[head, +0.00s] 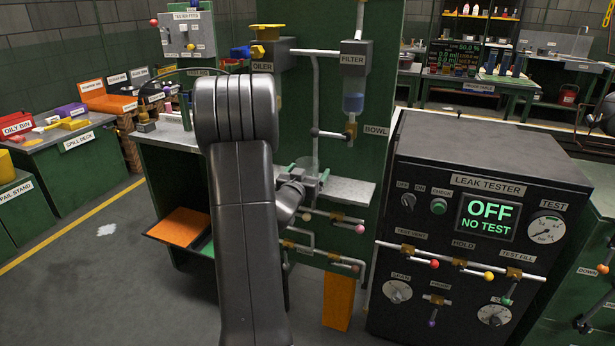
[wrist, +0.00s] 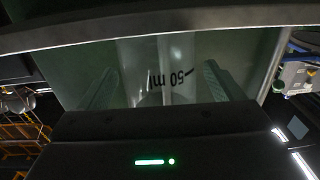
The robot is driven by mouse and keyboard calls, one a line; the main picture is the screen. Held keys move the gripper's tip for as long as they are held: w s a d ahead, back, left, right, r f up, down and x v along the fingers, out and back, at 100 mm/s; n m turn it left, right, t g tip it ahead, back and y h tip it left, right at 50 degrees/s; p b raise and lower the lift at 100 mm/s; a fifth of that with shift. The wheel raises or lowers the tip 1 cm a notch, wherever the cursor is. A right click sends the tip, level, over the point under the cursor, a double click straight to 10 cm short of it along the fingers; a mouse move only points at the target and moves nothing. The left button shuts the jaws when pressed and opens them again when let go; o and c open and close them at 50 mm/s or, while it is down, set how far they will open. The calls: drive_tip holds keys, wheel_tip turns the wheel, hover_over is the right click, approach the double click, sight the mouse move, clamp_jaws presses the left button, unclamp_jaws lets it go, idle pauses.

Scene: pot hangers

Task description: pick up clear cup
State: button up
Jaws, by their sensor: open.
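The clear cup (wrist: 150,55) is see-through, with a black "50 ml" mark that reads upside down in the wrist view. It stands between the two green-padded fingers of my gripper (wrist: 160,82), which are apart, with a gap visible on each side of the cup. In the head view the clear cup (head: 307,163) shows faintly at the light shelf, just right of my arm. My gripper (head: 314,178) is at the cup there, partly hidden by my own arm. The cup's base is hard to make out.
The grey shelf (head: 350,190) extends right of the cup. The green panel behind carries a filter (head: 354,65) with a bowl and pipes above, and valve pipes below. A leak tester (head: 480,220) reading "OFF NO TEST" stands close on the right. An orange tray (head: 181,228) is at left.

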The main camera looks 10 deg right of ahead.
drive_tip(key=c, duration=1.1)
drive_tip(key=shift+o, duration=0.2)
